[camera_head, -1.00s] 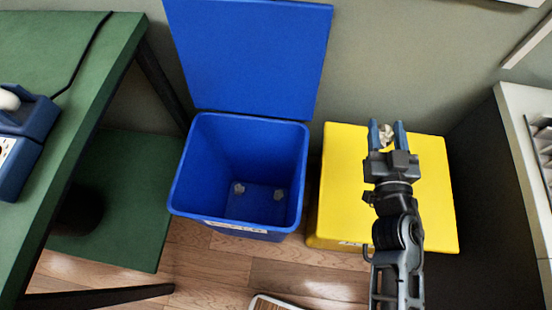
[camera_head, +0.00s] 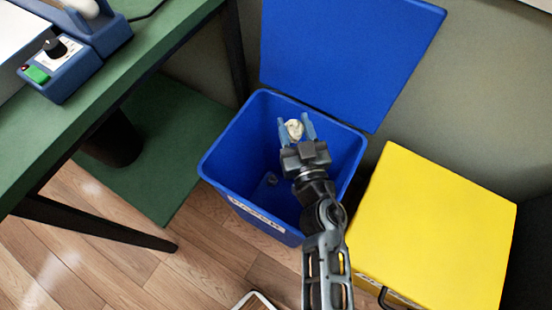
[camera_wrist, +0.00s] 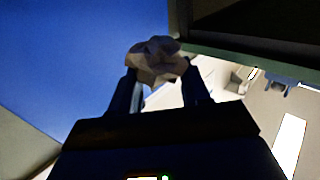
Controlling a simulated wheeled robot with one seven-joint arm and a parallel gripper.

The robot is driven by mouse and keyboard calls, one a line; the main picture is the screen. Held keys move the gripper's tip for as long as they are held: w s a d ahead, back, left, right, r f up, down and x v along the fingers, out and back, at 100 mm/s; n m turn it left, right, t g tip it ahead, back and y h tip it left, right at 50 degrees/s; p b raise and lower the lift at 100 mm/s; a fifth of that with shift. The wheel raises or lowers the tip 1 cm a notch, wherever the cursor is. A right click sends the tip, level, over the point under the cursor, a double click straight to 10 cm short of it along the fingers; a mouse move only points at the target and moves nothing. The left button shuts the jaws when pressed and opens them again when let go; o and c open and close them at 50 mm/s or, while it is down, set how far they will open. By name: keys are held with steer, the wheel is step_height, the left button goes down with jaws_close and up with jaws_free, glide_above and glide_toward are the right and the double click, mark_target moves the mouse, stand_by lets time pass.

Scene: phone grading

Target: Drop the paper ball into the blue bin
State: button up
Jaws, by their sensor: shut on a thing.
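The blue bin (camera_head: 222,152) stands on the floor in the middle of the head view, with its blue lid (camera_head: 345,55) swung up at the back. My gripper (camera_head: 297,126) is shut on a pale crumpled paper ball (camera_head: 294,130). In the head view, gripper and ball appear over the bin's opening; their exact height above the rim is hard to tell. The paper ball also shows in the wrist view (camera_wrist: 157,60), between the fingertips. My arm hides part of the bin's inside and right front wall. A small crumpled piece (camera_head: 271,180) lies on the bin's floor.
A yellow bin (camera_head: 440,225) with its lid shut stands to the right of the blue bin. A green table (camera_head: 120,85) with a blue device (camera_head: 75,60) is at the left. A flat object (camera_head: 255,301) lies on the wooden floor in front.

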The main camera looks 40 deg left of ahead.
steer(key=shift+f+b, duration=2.75)
steer(key=shift+b, duration=0.15)
steer(key=o, duration=1.1)
steer(key=shift+c, duration=0.2)
steer(key=shift+r, duration=0.15)
steer(key=r+p, duration=0.4)
steer(key=p, duration=0.1)
steer(key=shift+d+r, duration=0.4)
steer(key=d+r+p, duration=0.6)
steer(key=d, duration=0.5)
